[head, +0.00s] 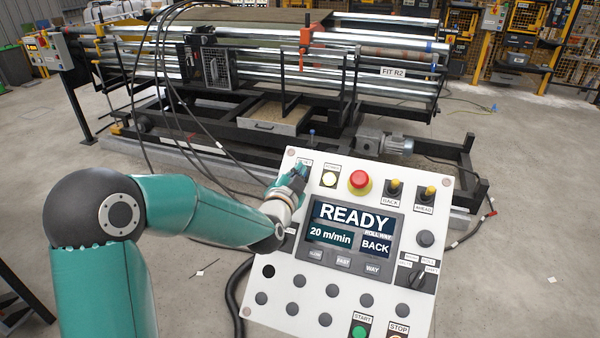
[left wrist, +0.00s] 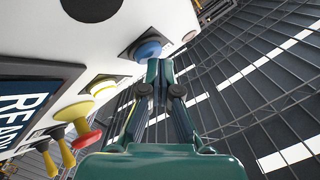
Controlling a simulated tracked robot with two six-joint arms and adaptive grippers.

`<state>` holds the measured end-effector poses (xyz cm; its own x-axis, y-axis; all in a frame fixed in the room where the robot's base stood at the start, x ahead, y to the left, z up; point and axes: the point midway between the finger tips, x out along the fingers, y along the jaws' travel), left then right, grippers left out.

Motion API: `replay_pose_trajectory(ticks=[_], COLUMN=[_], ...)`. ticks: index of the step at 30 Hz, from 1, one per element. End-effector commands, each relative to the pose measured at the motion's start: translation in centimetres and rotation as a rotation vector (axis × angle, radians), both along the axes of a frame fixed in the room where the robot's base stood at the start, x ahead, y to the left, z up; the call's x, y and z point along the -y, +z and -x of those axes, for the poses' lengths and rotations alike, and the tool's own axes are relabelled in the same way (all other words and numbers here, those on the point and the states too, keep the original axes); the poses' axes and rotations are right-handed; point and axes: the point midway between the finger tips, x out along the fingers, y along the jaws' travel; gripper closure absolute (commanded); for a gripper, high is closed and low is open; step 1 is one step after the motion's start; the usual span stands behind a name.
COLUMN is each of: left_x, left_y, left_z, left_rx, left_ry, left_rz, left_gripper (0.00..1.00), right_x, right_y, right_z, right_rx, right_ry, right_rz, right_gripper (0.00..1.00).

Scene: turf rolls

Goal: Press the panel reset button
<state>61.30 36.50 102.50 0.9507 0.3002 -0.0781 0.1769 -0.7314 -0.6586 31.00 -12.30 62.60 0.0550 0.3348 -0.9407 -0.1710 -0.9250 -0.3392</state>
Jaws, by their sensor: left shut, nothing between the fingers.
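The white control panel (head: 318,290) stands tilted in front of me, its screen reading READY, 20 m/min and BACK. At its upper left corner, under a label that seems to read RESET, my left gripper (head: 297,177) covers most of the button there. In the left wrist view a round blue button (left wrist: 148,50) on a dark square base shows on the panel face. My left gripper (left wrist: 160,75) is shut and empty, its fingertips at the blue button's edge. I cannot tell whether they touch or press it. My right gripper is not in view.
A white lamp button (head: 330,179), a red mushroom button (head: 359,182) and two yellow-capped switches (head: 394,189) sit along the panel's top. Green START (head: 358,332) is at the bottom. Behind stands the roller machine (head: 270,60); black cables hang near my left arm.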

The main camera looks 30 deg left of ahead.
Motion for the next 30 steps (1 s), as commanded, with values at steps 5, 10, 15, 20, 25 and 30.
replay_pose_trajectory(ticks=[5, 10, 15, 20, 25, 30], left_x=[0.1, 0.1, 0.1, 0.2, 0.4, 0.7], left_y=[0.7, 0.8, 0.8, 1.6, 2.9, 4.2], left_z=[0.5, 0.6, 0.6, 1.1, 2.2, 3.2], left_rx=[0.001, 0.001, 0.002, 0.003, 0.004, 0.004], left_ry=[0.000, 0.000, 0.001, 0.001, 0.002, 0.001], left_rz=[0.000, 0.000, -0.001, -0.001, 0.000, 0.000], left_gripper=[1.00, 1.00, 1.00, 1.00, 1.00, 1.00], right_x=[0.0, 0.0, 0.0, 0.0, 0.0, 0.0], right_y=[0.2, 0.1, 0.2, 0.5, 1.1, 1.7], right_z=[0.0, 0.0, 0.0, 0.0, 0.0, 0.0], right_rx=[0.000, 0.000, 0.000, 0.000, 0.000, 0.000], right_ry=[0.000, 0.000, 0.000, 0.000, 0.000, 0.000], right_rz=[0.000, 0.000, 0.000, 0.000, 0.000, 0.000], right_gripper=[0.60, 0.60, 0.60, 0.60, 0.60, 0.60])
